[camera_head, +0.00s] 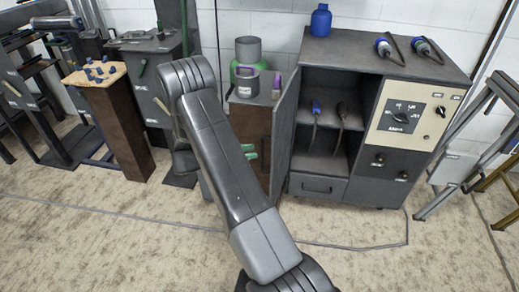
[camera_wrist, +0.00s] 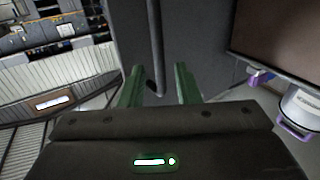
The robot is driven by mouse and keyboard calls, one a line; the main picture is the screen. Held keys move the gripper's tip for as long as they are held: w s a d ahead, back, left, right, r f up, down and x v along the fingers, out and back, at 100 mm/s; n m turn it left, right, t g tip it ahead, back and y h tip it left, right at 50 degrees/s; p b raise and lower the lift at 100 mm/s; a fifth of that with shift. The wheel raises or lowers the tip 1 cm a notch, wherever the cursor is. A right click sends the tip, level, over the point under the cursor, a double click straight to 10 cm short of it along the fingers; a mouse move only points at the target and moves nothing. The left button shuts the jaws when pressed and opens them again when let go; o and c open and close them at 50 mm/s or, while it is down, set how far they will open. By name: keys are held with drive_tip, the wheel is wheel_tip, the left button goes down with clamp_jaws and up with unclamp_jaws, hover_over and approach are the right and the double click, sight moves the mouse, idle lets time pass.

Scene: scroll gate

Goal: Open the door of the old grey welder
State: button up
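The grey welder (camera_head: 375,191) stands at the right of the head view with a dial panel. Its door (camera_head: 285,132) is swung out at the left side, roughly square to the front, and the shelves inside show. In the wrist view the door's grey face (camera_wrist: 196,40) fills the upper middle, with a dark bar handle (camera_wrist: 154,45) on it. My gripper (camera_head: 250,151) is at the outer left side of the door. In the wrist view the green fingers of my gripper (camera_wrist: 159,86) stand apart, with the handle's end between them and gaps showing on both sides.
A brown cabinet (camera_head: 250,125) with a purple-banded pot (camera_head: 247,82) stands close left of the door. A blue bottle (camera_head: 321,20) and cabled tools (camera_head: 393,50) are on the welder's top. A cable (camera_head: 350,246) lies on the floor. The floor in front is otherwise clear.

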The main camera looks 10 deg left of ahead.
drive_tip(key=v, duration=0.8)
drive_tip(key=shift+a+p, duration=0.2)
drive_tip(key=shift+p, duration=0.1)
drive_tip(key=shift+d, duration=0.1)
drive_tip(key=b, duration=0.1)
approach(277, 147)
drive_tip(key=w+d+f, duration=0.1)
drive_tip(key=w+d, duration=0.1)
drive_tip(key=w, duration=0.1)
drive_tip(key=w+d+f, duration=0.1)
drive_tip(key=w+d, duration=0.1)
drive_tip(key=shift+w+f, duration=0.1)
drive_tip(key=shift+f, duration=0.25)
drive_tip(key=shift+a, duration=0.1)
